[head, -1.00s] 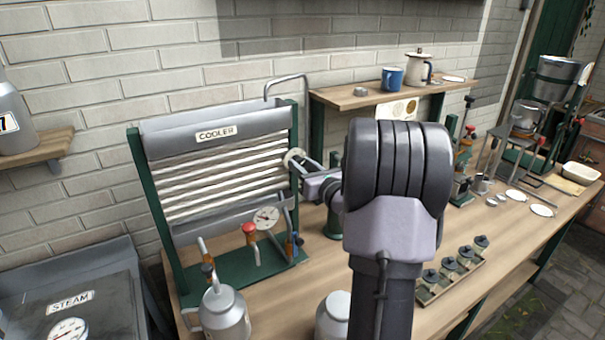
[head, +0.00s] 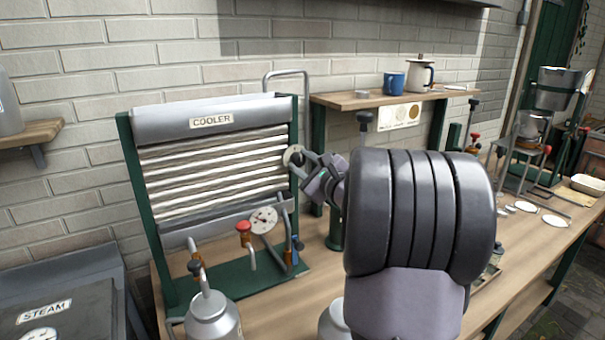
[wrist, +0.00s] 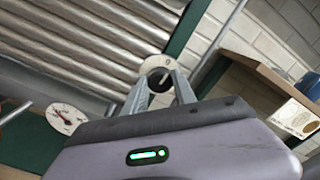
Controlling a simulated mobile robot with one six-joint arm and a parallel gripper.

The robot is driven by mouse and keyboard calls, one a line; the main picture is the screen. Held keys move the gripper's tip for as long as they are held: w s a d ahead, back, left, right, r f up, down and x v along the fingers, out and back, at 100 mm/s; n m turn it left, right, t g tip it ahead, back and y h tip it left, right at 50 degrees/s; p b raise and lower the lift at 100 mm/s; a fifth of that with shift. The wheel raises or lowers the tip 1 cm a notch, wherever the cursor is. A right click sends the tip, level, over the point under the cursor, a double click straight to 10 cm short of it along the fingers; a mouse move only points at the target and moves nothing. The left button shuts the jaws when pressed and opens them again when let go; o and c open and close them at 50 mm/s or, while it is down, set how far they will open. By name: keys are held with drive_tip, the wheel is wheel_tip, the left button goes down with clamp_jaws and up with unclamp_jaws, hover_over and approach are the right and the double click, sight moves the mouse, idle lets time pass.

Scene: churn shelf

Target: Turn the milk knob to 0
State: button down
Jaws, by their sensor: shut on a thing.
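The grey cooler (head: 215,165) with pale ribbed tubes stands in a green frame on the bench. The milk knob (head: 292,153) is at the right green post, with a pale round plate that also shows in the wrist view (wrist: 153,64), where a small 0 mark sits near its upper right edge. My gripper (head: 298,164) reaches it from the right. In the wrist view my gripper's two fingers (wrist: 158,82) close around the knob in front of the plate. The fingers hide much of the knob, so I cannot tell its exact setting.
A dial gauge (head: 263,219), a red-topped tap (head: 244,228) and a milk can (head: 212,318) are below the cooler. A wooden shelf (head: 350,100) with a blue mug (head: 393,81) and a pot (head: 420,74) is to the right. A bent pipe (head: 288,74) rises behind the cooler.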

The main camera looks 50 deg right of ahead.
drive_tip(key=shift+n+b, duration=0.5)
drive_tip(key=c, duration=1)
unclamp_jaws()
drive_tip(key=p+v, duration=0.3)
drive_tip(key=v, duration=1.4)
drive_tip(key=shift+s, duration=0.2)
